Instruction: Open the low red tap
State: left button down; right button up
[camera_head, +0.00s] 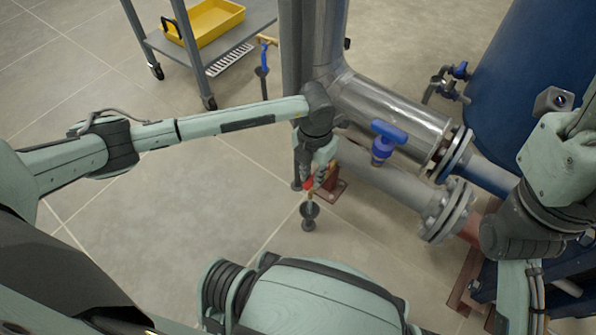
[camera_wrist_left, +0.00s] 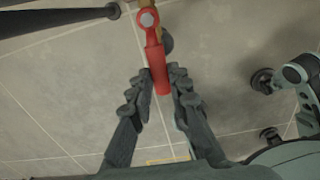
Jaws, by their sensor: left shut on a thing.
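The low red tap (camera_head: 308,183) is mostly hidden by my left gripper in the head view; a bit of red shows by the fingers, above a dark drain cup on the floor. In the left wrist view its red lever (camera_wrist_left: 158,68) runs down from a pale round bolt, with brass beside it. My left gripper (camera_head: 318,183) points down at it from above. Its dark fingers (camera_wrist_left: 162,82) are on both sides of the lever's free end, shut on it. My right arm is at the right edge of the head view; its gripper is not seen.
A blue-handled valve (camera_head: 388,135) sits by the large steel pipe (camera_head: 390,108), right of my left gripper. A grey flanged pipe (camera_head: 385,180) runs below it. A blue tank (camera_head: 535,60) stands at upper right. A cart with a yellow tray (camera_head: 205,22) stands at upper left. Floor at left is clear.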

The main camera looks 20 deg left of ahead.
pick_arm(q)
jog(key=shift+d, duration=0.2)
dwell(0.4)
jog(key=c, duration=1.4)
grip_release()
jog(key=shift+r, duration=0.15)
notch_tip(320, 180, up, 12)
jog(key=shift+f, duration=0.1)
